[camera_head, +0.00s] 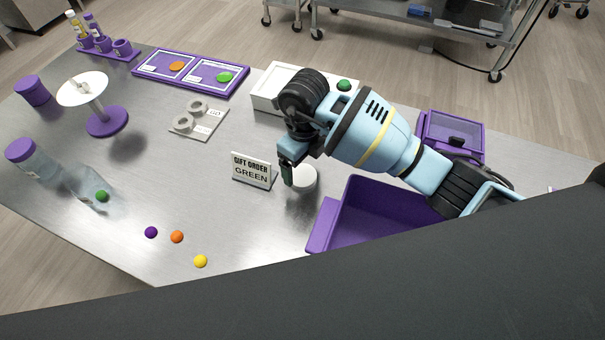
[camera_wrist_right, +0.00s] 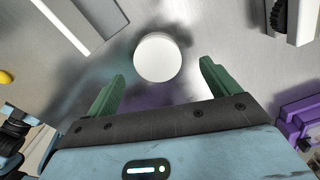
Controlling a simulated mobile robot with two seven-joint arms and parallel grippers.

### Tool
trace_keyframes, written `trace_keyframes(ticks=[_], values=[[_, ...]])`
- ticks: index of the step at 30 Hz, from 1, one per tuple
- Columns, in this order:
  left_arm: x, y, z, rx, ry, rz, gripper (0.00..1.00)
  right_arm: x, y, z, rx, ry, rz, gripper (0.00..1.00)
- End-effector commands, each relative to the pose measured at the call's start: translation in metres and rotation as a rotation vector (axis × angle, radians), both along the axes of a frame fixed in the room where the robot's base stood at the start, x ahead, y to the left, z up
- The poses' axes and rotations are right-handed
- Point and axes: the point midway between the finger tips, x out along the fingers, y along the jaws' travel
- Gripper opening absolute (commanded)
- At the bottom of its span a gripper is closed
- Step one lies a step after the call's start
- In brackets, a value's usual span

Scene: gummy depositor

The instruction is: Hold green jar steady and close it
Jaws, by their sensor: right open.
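A clear, see-through container (camera_head: 88,190) with a green ball (camera_head: 102,196) in or against it is at the left of the table; its outline is faint, and I cannot tell whether it is open. A clear jar with a purple lid (camera_head: 20,150) is beside it. A white round disc, perhaps a lid, (camera_head: 304,178) lies on the table by the sign. My right gripper (camera_head: 288,182) is just over the disc. In the right wrist view, the disc (camera_wrist_right: 158,57) shows beyond the open, empty fingers (camera_wrist_right: 163,70). My left gripper is out of view.
A sign reading "GIFT ORDER GREEN" (camera_head: 252,170) stands left of the disc. A purple bin (camera_head: 324,228) is to its right. Purple (camera_head: 151,232), orange (camera_head: 177,237) and yellow (camera_head: 200,261) balls lie at the front. A white stand (camera_head: 83,89) is at the left.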

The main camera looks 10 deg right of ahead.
Motion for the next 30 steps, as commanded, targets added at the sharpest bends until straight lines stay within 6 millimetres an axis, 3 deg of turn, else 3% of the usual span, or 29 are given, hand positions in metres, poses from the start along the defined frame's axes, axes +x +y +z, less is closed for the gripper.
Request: trace_keyframes(ticks=[7,20,30], values=[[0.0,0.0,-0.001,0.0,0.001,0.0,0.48,-0.001,0.004,-0.032,0.002,0.001,-0.001,0.88],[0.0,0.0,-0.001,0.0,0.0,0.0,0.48,-0.001,0.003,-0.035,0.001,-0.001,-0.001,0.86],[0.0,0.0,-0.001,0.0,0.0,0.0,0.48,-0.001,0.003,-0.035,0.001,-0.001,-0.001,0.42]])
